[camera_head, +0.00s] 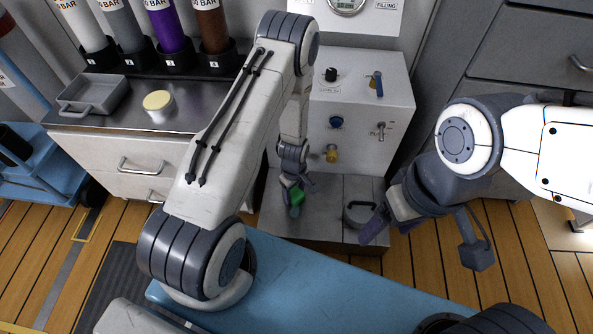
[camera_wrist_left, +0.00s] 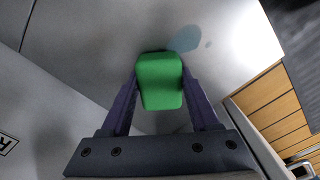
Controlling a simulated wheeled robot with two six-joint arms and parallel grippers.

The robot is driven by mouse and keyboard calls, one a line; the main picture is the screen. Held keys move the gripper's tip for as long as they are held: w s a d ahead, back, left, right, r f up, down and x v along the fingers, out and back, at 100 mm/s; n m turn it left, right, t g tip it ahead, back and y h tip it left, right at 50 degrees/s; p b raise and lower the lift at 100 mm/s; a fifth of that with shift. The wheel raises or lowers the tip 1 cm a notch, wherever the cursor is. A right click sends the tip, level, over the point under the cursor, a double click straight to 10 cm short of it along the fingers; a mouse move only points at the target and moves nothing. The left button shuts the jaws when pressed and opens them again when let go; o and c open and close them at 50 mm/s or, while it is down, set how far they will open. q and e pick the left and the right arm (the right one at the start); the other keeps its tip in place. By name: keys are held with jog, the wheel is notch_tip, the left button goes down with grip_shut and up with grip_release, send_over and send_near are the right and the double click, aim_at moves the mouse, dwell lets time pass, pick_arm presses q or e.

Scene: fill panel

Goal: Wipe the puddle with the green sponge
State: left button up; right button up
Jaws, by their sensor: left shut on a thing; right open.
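The green sponge (camera_head: 297,195) is held between the fingers of my left gripper (camera_head: 293,201), low over the grey metal step (camera_head: 336,196). In the left wrist view the sponge (camera_wrist_left: 160,82) sits between both fingers. I cannot tell whether the sponge touches the surface. In the head view I cannot make out the puddle. My right gripper (camera_head: 425,241) is open and empty, right of the step.
A white panel (camera_head: 345,105) with knobs and valves stands behind the step. A curved dark handle (camera_head: 358,216) is on the step's right part. Wooden floor surrounds the step.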

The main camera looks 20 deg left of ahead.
pick_arm(q)
jog(key=shift+w+a+r, duration=0.1)
jog(key=shift+w, duration=0.3)
notch_tip(320, 180, up, 2)
jog(key=shift+r+p, duration=0.25)
jog(key=shift+p, duration=0.75)
notch_tip(320, 180, up, 5)
jog(key=p, duration=0.5)
jog(key=shift+r, duration=0.15)
